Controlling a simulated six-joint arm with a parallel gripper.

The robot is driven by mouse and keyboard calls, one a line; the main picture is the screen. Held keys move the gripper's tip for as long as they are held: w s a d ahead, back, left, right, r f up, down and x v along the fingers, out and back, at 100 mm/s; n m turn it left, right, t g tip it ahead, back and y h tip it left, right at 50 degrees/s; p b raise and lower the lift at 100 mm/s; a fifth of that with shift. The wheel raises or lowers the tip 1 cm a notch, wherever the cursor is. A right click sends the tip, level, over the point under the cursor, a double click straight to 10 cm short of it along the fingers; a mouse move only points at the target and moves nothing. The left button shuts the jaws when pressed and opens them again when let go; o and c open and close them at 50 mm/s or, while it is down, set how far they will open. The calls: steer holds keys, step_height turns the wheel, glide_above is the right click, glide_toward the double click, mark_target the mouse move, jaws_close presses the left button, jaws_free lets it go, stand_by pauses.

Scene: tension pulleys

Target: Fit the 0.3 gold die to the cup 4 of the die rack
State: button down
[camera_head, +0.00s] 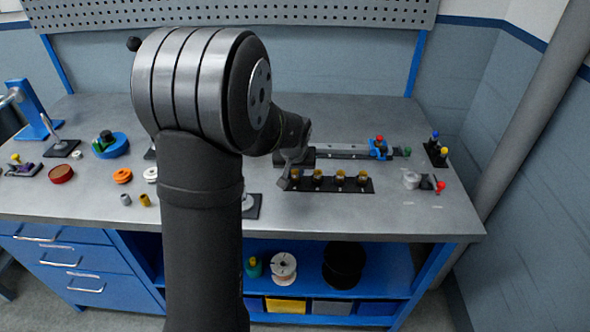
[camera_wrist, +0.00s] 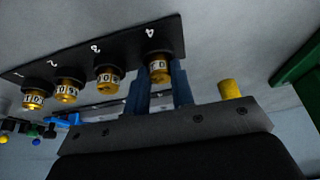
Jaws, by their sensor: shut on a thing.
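The die rack (camera_wrist: 125,62) is a dark strip with numbered cups 1 to 4, seen in the wrist view. It also shows in the head view (camera_head: 330,186) at the right of the bench. My gripper (camera_wrist: 160,88) has its blue fingers on either side of a gold die (camera_wrist: 159,76) at cup 4, and is shut on it. The die appears upright and in line with the cup, at about the depth of its neighbours. Its white label is partly covered and I cannot read the size. In the head view my gripper (camera_head: 288,178) is at the rack's left end, mostly hidden.
Gold dies stand in cup 1 (camera_wrist: 33,102), cup 2 (camera_wrist: 67,94) and cup 3 (camera_wrist: 108,83). A rail with a blue carriage (camera_head: 379,148) lies behind the rack. A red-topped lever (camera_head: 440,186) stands to the right. The bench in front of the rack is clear.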

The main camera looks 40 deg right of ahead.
stand_by(0.3)
steer(key=c, duration=1.2)
jaws_free()
steer(key=shift+o, duration=0.2)
steer(key=v, duration=1.7)
steer(key=shift+r, duration=0.15)
steer(key=x, duration=1.7)
steer(key=shift+f, duration=0.2)
